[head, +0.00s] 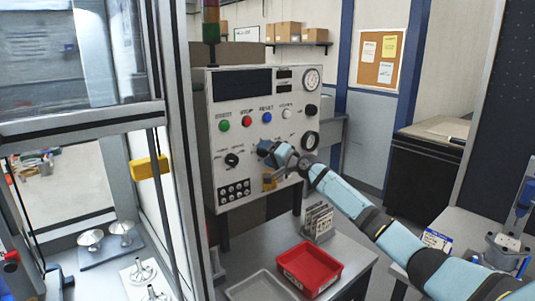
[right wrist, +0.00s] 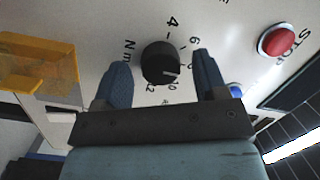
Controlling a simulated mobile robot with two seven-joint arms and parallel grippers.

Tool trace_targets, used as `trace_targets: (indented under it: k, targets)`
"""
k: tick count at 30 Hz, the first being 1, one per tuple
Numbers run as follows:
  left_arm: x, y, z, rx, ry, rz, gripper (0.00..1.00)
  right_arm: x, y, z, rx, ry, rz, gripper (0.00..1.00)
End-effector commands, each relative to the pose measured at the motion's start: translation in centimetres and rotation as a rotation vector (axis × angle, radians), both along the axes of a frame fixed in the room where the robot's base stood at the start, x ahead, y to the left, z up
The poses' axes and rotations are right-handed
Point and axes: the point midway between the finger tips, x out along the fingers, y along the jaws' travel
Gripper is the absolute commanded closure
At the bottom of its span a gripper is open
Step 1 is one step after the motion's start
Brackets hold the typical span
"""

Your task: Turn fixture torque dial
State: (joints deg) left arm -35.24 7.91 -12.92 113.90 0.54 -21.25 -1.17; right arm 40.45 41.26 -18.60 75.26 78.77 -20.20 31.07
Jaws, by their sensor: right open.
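The torque dial (right wrist: 161,62) is a black round knob with a white pointer line, on a pale panel marked Nm with printed numbers around it. Its pointer faces the right of the right wrist view, near the 8 and 10 end of the scale. My right gripper (right wrist: 163,80) is open, with one blue finger on each side of the dial and a visible gap to each. My left gripper is not in view.
The panel carries green, red (head: 247,121), blue and white buttons, another black knob (head: 232,160) and gauges. A yellow part (right wrist: 40,60) sits close beside the dial. A red tray (head: 309,268) and a card rack (head: 319,220) stand on the table below. A window frame is at left.

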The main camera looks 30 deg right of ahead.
Motion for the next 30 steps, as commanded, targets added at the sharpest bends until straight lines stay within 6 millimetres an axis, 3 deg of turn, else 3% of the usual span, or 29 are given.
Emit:
trace_targets:
  k: [7, 14, 23, 30]
  targets:
    - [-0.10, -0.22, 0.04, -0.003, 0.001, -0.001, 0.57, 0.07, 0.05, -0.04, 0.000, 0.000, 0.000, 0.34]
    - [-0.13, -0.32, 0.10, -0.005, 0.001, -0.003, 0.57, 0.06, 0.03, -0.03, 0.000, 0.000, 0.000, 0.83]
    - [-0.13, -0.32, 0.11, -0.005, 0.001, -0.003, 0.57, 0.06, 0.08, -0.04, 0.027, 0.001, 0.001, 0.83]
    - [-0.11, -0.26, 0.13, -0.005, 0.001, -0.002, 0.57, 0.06, 0.11, -0.10, 0.150, 0.010, 0.000, 0.83]
